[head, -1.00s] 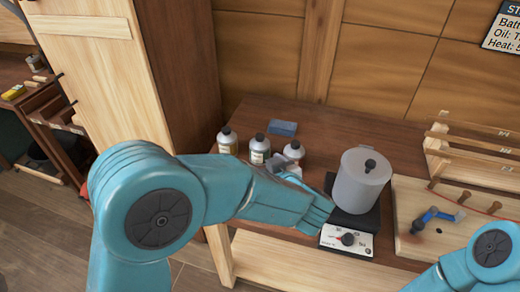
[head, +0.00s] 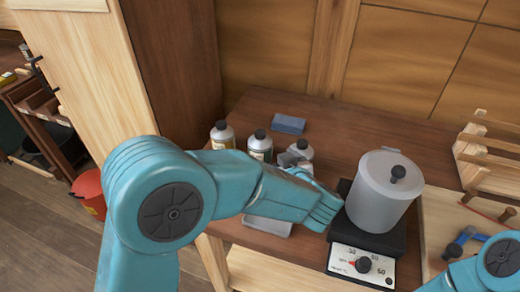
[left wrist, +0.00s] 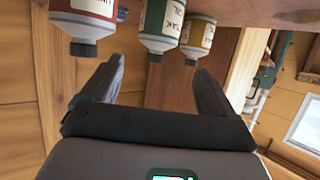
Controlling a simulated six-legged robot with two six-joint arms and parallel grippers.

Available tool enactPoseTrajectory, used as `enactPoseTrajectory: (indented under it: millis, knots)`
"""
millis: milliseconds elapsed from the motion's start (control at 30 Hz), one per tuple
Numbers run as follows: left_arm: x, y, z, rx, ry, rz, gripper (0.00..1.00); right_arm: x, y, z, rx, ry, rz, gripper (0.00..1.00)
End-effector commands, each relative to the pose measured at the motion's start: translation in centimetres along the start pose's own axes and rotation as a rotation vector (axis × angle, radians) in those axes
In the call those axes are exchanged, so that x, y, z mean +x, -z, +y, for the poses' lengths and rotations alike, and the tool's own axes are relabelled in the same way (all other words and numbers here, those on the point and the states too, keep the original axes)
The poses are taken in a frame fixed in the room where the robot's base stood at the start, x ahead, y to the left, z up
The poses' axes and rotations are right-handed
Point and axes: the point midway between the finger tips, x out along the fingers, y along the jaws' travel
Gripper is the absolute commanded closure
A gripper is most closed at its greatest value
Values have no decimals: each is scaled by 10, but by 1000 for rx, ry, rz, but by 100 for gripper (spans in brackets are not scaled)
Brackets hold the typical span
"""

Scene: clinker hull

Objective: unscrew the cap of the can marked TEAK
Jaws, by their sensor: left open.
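Three cans with dark caps stand in a row on the bench. In the head view they are a yellow-labelled can (head: 222,136), a green-labelled can (head: 260,147) and a can (head: 301,149) partly hidden by my left gripper. The left wrist view shows them upside down: red-labelled (left wrist: 85,22), green-labelled (left wrist: 161,25) and yellow-labelled (left wrist: 198,38). The writing is too small to tell surely which reads TEAK. My left gripper (left wrist: 157,70) is open and empty. Its fingers point toward the cans, apart from the caps. My right gripper is out of view.
A lidded grey pot (head: 382,196) stands on a hot plate (head: 360,262) right of the left gripper. A blue block (head: 288,123) lies behind the cans. A wooden rack (head: 480,150) and blue tool (head: 460,243) are at right. A red bucket (head: 90,190) stands on the floor.

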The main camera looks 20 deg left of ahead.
Motion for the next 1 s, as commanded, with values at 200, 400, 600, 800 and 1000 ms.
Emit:
enactPoseTrajectory:
  millis: [200, 400, 600, 800, 1000]
  knots:
    - [51, -2, -2, 1, 4, -2, 13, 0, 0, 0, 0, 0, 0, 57]
    - [73, -1, -1, 2, 1, -1, 13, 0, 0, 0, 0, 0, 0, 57]
    - [99, -1, -1, 0, 4, -2, 13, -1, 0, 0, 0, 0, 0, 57]
    - [128, 0, 0, 2, 2, -1, 13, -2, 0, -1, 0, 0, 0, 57]
    - [132, 0, 1, 2, 0, -1, 13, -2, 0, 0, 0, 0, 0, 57]
